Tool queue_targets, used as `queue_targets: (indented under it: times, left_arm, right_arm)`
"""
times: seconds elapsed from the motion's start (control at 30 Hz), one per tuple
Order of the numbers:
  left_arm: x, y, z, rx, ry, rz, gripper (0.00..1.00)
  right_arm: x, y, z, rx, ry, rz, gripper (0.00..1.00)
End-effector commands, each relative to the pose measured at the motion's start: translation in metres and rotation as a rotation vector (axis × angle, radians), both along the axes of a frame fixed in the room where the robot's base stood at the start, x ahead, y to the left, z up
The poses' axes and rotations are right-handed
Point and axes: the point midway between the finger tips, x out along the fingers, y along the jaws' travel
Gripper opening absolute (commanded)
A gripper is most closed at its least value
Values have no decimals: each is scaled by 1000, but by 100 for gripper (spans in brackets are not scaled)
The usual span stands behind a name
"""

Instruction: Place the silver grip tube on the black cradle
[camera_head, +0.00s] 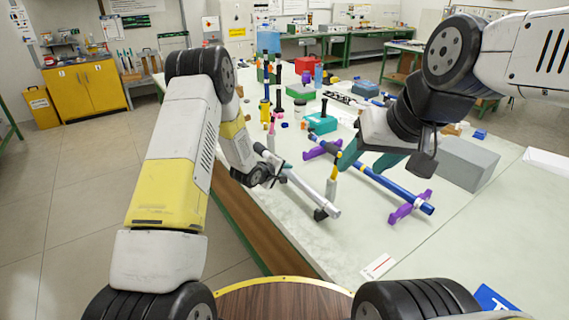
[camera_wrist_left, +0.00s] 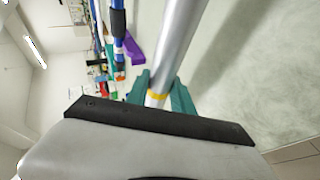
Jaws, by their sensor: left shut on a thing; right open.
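The silver grip tube (camera_head: 312,192) slants across the near left part of the table. My left gripper (camera_head: 281,174) is shut on it toward its far part. In the left wrist view the tube (camera_wrist_left: 180,45) runs between the teal fingers, with a yellow band beside them. A black cradle part (camera_head: 320,214) shows under the tube's near end. I cannot tell whether the tube touches it. The rest of the cradle is hidden by the left gripper and arm. My right gripper (camera_head: 368,162) is open and empty, above the blue tube.
A blue tube (camera_head: 385,184) lies on a purple cradle (camera_head: 408,207) to the right. An upright yellow-topped item (camera_head: 332,182) stands between the two tubes. A grey box (camera_head: 467,164) stands at the right. Several bottles and tools crowd the far table.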

Motion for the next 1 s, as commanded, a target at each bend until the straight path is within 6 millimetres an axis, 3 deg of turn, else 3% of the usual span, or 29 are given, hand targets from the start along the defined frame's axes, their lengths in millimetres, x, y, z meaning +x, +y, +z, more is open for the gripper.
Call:
queue_targets:
  times: [0.53, 0.57, 0.67, 1.0]
  left_arm:
    - [1, 0, -9, -2, -3, 0, 0]
    - [0, 0, -9, -1, -3, -1, 32]
    - [0, 0, -9, -1, -3, -1, 50]
    - [0, 0, -7, -1, -3, 0, 50]
  right_arm:
    - [0, 0, 0, 0, 0, 0, 54]
    - [0, 0, 0, 0, 0, 0, 54]
    - [0, 0, 0, 0, 0, 0, 54]
    - [0, 0, 0, 0, 0, 0, 54]
